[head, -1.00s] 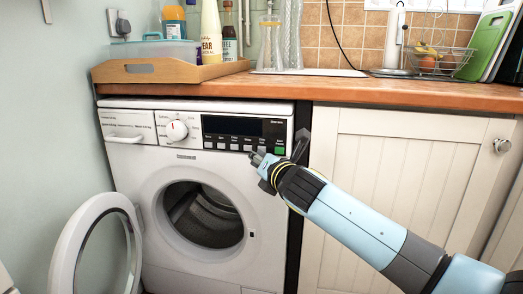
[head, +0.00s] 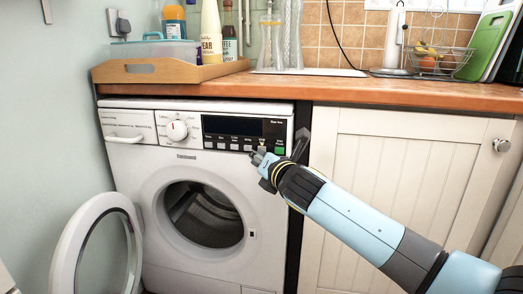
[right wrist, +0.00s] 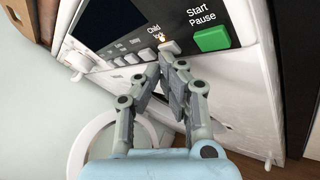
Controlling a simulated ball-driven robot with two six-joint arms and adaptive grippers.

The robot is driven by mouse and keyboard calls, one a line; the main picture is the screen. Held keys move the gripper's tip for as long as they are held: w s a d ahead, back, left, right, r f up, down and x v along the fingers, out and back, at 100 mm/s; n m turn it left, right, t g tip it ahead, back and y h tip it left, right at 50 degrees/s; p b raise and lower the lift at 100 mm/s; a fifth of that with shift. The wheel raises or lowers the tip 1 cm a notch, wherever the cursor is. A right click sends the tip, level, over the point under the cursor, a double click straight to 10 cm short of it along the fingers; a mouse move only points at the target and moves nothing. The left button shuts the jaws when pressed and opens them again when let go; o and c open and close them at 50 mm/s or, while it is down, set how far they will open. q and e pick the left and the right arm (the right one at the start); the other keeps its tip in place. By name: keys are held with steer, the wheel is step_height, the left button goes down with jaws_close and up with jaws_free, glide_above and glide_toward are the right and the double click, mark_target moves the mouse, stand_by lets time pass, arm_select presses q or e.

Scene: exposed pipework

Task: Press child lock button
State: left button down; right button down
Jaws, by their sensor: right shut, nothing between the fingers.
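The washing machine (head: 160,185) stands under the worktop with its control panel (head: 225,128) facing me. In the right wrist view the child lock button (right wrist: 171,46) is a small grey key below the "Child lock" label. My right gripper (right wrist: 169,60) is shut and empty, its fingertips right at the lower edge of that button. I cannot tell whether they touch it or whether the button is pushed in. In the head view the right gripper (head: 257,157) is at the panel's lower right and hides part of that edge. My left gripper is in neither view.
A green Start/Pause button (right wrist: 212,40) is just right of the child lock button. The round door (head: 92,245) hangs open to the left. A wooden tray (head: 170,72) with bottles stands on the worktop (head: 330,88). A white cupboard (head: 395,180) is on the right.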

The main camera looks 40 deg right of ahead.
steer(key=shift+s+a, duration=0.45)
steer(key=shift+a, duration=0.1)
steer(key=shift+s+a+p, duration=0.9)
steer(key=shift+s+a, duration=0.75)
steer(key=shift+a, duration=0.25)
